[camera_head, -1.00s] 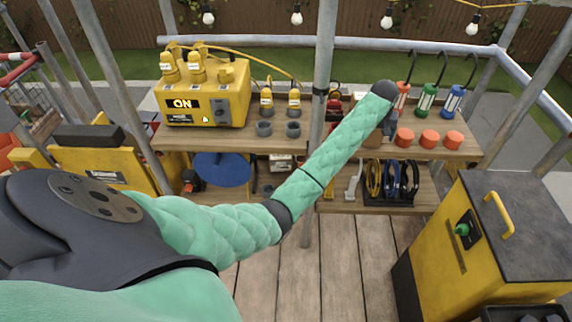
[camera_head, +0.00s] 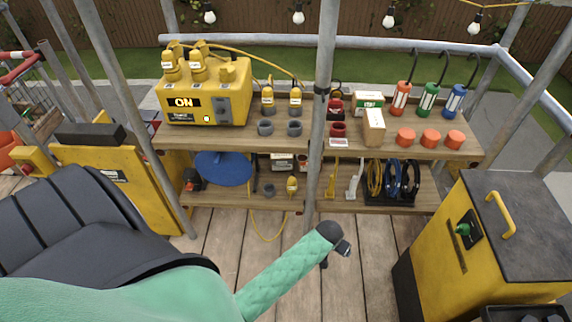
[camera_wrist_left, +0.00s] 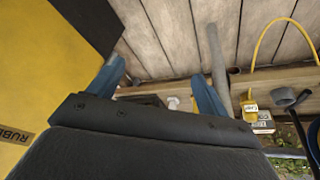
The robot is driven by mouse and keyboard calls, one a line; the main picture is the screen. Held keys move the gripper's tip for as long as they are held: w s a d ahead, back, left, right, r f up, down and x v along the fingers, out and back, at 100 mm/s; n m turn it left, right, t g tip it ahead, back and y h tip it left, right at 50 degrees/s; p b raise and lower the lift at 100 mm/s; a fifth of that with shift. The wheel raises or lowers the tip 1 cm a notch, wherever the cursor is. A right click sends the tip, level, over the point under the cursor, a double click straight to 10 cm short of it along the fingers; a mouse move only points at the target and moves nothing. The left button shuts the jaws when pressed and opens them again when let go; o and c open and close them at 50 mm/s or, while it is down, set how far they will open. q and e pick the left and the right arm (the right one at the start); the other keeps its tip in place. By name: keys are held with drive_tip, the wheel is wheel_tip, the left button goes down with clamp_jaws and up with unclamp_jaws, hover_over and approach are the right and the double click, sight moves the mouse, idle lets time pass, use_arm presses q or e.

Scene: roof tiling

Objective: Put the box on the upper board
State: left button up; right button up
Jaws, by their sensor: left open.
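A tan box with a white front (camera_head: 373,128) stands upright on the upper board (camera_head: 350,152), in the right-hand half. A white and green box (camera_head: 368,101) is just behind it. My left gripper (camera_head: 335,256) is below and in front of the boards, over the wooden floor, open and clear of the tan box. In the left wrist view its two blue fingers (camera_wrist_left: 160,88) are spread with nothing between them. Another small box (camera_head: 282,161) lies on the lower board and also shows in the wrist view (camera_wrist_left: 263,121). My right gripper is not in view.
A yellow power unit (camera_head: 205,95) is on the upper board's left. Orange caps (camera_head: 429,139) and coloured lamps (camera_head: 428,97) are on its right. A metal pole (camera_head: 322,110) crosses in front. A yellow cabinet (camera_head: 490,245) stands at right. Coiled cables (camera_head: 393,180) lie below.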

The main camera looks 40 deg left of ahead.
use_arm(q)
drive_tip(key=s+f+g, duration=0.1)
drive_tip(key=s+f, duration=0.5)
drive_tip(key=s, duration=0.4)
drive_tip(key=s+f+m+g, duration=0.1)
drive_tip(key=s+f, duration=0.6)
drive_tip(key=s, duration=0.3)
drive_tip(key=s+f+m, duration=0.1)
drive_tip(key=s+f, duration=0.6)
drive_tip(key=s, duration=0.3)
drive_tip(key=shift+f+g, duration=0.25)
drive_tip(key=shift+g, duration=0.15)
